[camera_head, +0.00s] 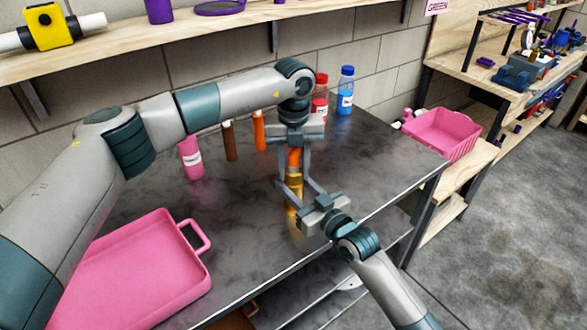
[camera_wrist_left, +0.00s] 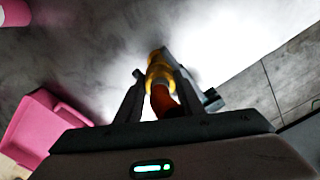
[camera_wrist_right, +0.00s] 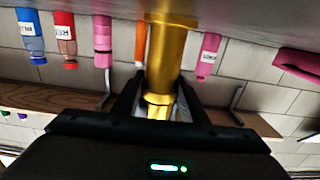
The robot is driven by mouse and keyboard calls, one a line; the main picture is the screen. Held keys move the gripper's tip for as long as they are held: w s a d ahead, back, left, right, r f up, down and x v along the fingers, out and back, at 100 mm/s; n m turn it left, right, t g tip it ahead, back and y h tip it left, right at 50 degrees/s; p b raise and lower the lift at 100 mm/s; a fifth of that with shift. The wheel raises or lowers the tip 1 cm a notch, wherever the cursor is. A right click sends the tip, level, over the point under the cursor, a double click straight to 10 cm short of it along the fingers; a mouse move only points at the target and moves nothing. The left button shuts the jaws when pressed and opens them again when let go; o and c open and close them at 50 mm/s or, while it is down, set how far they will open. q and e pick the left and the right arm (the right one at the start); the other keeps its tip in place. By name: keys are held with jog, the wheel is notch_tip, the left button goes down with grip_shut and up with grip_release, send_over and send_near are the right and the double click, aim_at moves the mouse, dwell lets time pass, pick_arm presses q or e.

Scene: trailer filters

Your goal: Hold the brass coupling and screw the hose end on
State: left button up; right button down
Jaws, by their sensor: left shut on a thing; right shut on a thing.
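The brass coupling (camera_head: 293,186) is upright over the dark tabletop; in the right wrist view it is a gold cylinder (camera_wrist_right: 168,50) reaching to the table surface. My right gripper (camera_head: 297,203) is shut on it from the front right; it also shows in the right wrist view (camera_wrist_right: 158,98). The orange hose end (camera_head: 295,157) is above the coupling, held from above by my left gripper (camera_head: 294,172), which is shut on it. In the left wrist view the orange hose (camera_wrist_left: 165,101) runs between the fingers toward the brass. I cannot tell whether the threads are engaged.
A pink tray (camera_head: 140,275) lies at the table's front left. Pink (camera_head: 190,158), brown (camera_head: 229,141) and orange (camera_head: 259,130) bottles or tubes, a red bottle (camera_head: 320,105) and a blue bottle (camera_head: 345,92) stand behind. A pink basket (camera_head: 443,132) is at the right.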

pick_arm(q)
jog(key=m, duration=0.4)
jog(key=shift+m, duration=0.3)
jog(key=m, duration=0.8)
jog(key=shift+m, duration=0.3)
jog(key=m, duration=1.2)
jog(key=shift+m, duration=0.4)
jog(key=m, duration=0.7)
jog(key=o, duration=1.2)
jog(key=shift+f, duration=0.1)
jog(key=shift+o, duration=0.2)
